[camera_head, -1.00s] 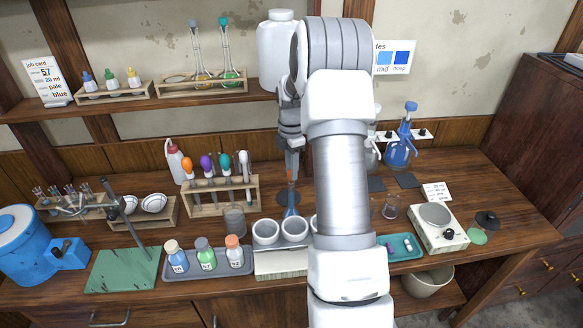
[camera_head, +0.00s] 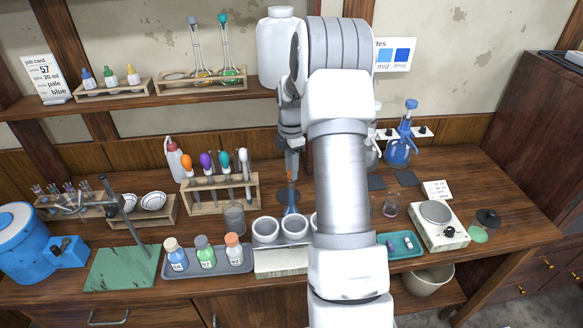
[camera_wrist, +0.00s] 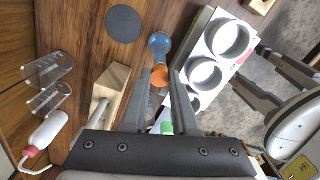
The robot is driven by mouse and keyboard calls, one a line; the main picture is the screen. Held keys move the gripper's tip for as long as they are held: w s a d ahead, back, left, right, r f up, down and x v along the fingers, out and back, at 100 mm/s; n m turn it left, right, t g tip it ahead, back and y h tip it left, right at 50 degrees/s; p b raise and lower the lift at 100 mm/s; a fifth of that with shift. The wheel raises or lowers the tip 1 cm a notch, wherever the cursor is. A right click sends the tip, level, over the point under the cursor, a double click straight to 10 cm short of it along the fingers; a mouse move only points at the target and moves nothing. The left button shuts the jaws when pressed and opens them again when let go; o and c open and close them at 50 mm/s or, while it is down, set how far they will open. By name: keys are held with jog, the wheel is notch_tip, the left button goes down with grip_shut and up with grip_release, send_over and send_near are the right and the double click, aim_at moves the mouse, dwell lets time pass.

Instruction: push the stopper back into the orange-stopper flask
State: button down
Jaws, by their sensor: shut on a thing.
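The orange-stopper flask (camera_head: 291,209) is a small blue flask on the bench, in front of a dark round mat (camera_head: 283,196). In the wrist view the flask (camera_wrist: 160,44) lies beyond my fingertips, with its orange stopper (camera_wrist: 160,77) between them. My gripper (camera_head: 291,176) points down above the flask and is shut on the stopper; it also shows in the wrist view (camera_wrist: 164,73). The stopper is in line with the flask's neck. The fingers partly hide it, and I cannot tell how deep it sits.
A white block with round wells (camera_head: 281,262) stands right in front of the flask. A wooden rack (camera_head: 222,196) with coloured-top droppers and a glass beaker (camera_head: 234,217) stand to the left. A blue wash flask (camera_head: 398,151) is behind at right. My arm hides part of the bench.

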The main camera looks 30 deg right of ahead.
jog(key=c, duration=0.6)
grip_release()
jog(key=shift+r, duration=0.1)
